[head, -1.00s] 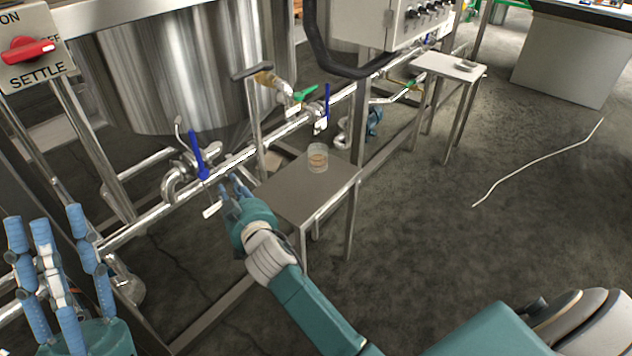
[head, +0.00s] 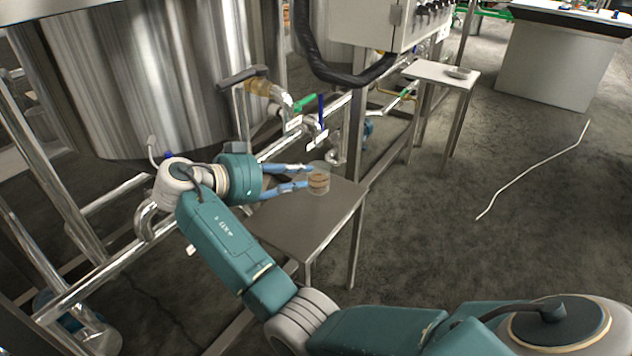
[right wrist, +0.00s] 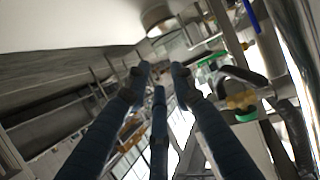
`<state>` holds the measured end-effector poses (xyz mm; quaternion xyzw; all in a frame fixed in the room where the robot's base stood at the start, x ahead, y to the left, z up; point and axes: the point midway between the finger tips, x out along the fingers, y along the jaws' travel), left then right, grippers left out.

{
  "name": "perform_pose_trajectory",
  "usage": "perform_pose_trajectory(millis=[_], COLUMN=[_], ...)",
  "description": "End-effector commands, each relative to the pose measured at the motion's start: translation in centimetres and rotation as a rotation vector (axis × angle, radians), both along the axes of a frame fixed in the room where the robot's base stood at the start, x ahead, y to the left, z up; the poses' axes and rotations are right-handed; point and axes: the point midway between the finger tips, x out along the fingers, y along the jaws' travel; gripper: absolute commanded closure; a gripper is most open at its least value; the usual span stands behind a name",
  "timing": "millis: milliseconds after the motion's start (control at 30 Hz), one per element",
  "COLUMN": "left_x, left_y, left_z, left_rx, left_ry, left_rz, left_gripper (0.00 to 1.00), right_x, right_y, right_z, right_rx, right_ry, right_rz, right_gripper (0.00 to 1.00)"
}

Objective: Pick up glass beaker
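The glass beaker (head: 319,181) is clear with brown contents and stands upright near the far edge of a small grey metal table (head: 290,222). My right gripper (head: 309,177) reaches in from the left in the head view. Its blue fingers are spread apart, with their tips at the beaker's left side; I cannot tell whether they touch it. The right wrist view shows the right gripper's fingers (right wrist: 161,74) apart with nothing held between them. My left gripper is out of view.
A large steel tank (head: 145,80) and pipes with valves stand behind and left of the table. A control box (head: 372,25) hangs above. A second small table (head: 440,72) holds a dish (head: 459,73). The floor at right is open, with a white line.

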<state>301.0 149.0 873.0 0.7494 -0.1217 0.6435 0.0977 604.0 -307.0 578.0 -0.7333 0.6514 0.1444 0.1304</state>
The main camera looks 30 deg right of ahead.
Motion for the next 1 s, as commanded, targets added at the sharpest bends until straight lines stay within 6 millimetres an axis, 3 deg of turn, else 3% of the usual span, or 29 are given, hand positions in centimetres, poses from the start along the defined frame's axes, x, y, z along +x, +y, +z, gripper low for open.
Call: perform_pose_trajectory(millis=[500,833,933,1000], left_x=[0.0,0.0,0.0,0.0], left_y=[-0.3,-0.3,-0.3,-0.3], left_z=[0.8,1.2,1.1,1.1], left_rx=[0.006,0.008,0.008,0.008], left_ry=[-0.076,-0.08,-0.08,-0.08], left_rz=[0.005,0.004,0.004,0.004], left_gripper=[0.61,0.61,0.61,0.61], right_x=[0.8,0.9,0.9,0.9], right_y=[-6.3,-6.9,-6.9,-6.9], right_z=[-2.9,-2.9,-3.0,-3.0], right_rx=[-0.001,0.001,0.001,0.001], right_ry=[0.002,0.002,0.002,0.002], right_rz=[0.003,0.005,0.005,0.005], right_gripper=[0.76,0.76,0.96,1.0])
